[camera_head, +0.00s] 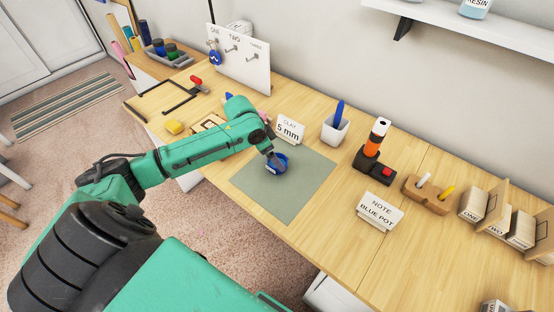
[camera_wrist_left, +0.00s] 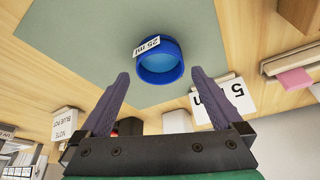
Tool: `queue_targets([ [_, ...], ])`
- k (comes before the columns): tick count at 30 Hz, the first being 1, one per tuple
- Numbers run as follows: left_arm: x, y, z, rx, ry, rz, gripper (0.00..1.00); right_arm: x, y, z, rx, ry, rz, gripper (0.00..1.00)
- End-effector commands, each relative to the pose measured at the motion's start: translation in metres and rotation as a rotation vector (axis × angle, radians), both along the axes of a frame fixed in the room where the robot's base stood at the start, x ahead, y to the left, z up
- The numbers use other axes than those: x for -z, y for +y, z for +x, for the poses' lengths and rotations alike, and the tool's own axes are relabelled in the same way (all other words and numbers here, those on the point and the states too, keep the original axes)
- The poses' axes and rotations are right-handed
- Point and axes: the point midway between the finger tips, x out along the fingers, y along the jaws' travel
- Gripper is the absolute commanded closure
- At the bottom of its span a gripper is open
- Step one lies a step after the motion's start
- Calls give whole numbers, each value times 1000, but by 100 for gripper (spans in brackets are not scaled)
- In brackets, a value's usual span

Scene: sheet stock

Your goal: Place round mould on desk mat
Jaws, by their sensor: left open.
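The round mould (camera_head: 280,168) is a blue, round, cup-like piece standing on the grey-green desk mat (camera_head: 290,195). In the left wrist view the mould (camera_wrist_left: 158,64) shows a light blue inside and a white label reading about "25 m"; the mat (camera_wrist_left: 75,50) is under it. My left gripper (camera_head: 274,159) is right over the mould in the head view and hides part of it. In the left wrist view the gripper (camera_wrist_left: 159,76) is open, with the mould beyond and between its fingertips, with no visible contact. My right gripper is not in view.
A "CLAY 5 mm" sign (camera_head: 289,131) stands at the mat's back edge. A white pot (camera_head: 335,130) with a blue item is behind the mat. A black stand with an orange cylinder (camera_head: 375,140) and a "NOTE BLUE POT" sign (camera_head: 380,210) are to the right. The mat's front is clear.

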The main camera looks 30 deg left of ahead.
Motion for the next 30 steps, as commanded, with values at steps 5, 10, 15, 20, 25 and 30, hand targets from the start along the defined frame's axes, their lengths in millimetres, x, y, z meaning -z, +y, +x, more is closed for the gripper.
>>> queue_targets([
  [5,-45,12,-16,0,1,6,0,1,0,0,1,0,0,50],
  [10,-72,17,-25,0,2,2,0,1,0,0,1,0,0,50],
  [15,-77,18,-27,-1,2,0,0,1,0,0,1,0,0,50],
  [20,-77,18,-27,-1,1,0,0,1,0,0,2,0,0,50],
  [25,-77,18,-26,-1,1,0,0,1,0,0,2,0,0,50],
  [30,-77,18,-26,-1,1,0,0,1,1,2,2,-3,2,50],
])
